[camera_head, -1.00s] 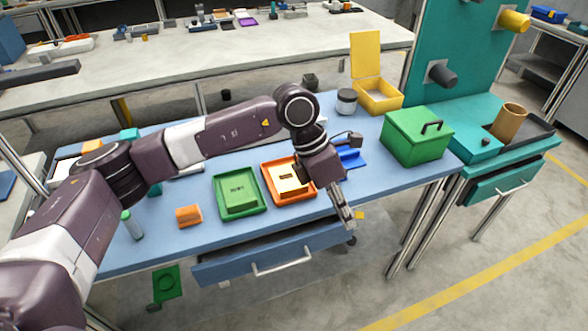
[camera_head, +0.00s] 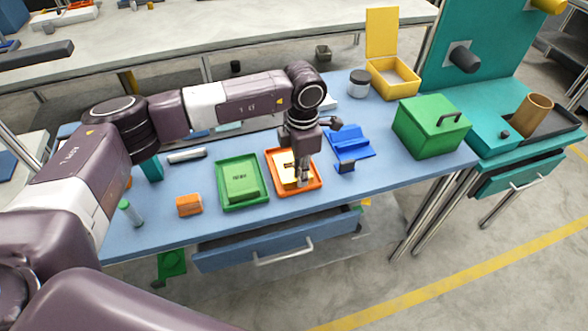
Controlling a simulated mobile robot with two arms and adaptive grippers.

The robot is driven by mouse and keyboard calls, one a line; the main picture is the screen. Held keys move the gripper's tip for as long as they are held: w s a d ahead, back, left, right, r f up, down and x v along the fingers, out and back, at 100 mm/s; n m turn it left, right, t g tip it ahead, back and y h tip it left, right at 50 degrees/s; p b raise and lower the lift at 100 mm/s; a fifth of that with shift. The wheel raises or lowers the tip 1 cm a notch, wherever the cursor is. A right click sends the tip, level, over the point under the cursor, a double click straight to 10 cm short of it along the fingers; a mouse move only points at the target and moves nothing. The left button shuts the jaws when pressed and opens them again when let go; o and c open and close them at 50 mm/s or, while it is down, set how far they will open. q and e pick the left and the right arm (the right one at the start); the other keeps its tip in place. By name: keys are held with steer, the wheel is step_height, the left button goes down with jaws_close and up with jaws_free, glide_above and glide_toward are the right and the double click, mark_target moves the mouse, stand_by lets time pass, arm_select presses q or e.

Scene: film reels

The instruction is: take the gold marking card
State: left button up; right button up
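My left gripper (camera_head: 302,181) points down over the orange tray (camera_head: 316,186) on the blue table. The tray holds a cream-coloured block or stack (camera_head: 281,179), partly hidden by the fingers. The fingertips are at or just above it; I cannot tell whether they touch it, or whether they are open or shut. No gold card can be clearly made out. A small yellow patch (camera_head: 366,203) shows beyond the right end of the drawer, too small to identify. My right gripper is not in view.
A green tray (camera_head: 221,190) lies left of the orange tray, and a blue holder (camera_head: 350,143) lies right. A green lidded box (camera_head: 430,126) and an open yellow box (camera_head: 397,77) stand further right. The blue drawer (camera_head: 275,243) below is partly open.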

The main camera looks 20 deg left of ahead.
arm_select(q)
jaws_close()
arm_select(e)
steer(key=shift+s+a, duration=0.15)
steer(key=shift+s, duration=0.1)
arm_select(q)
steer(key=shift+r, duration=0.1)
steer(key=shift+r, duration=0.3)
step_height(320, 180, up, 19)
steer(key=b, duration=0.2)
steer(key=shift+b, duration=0.4)
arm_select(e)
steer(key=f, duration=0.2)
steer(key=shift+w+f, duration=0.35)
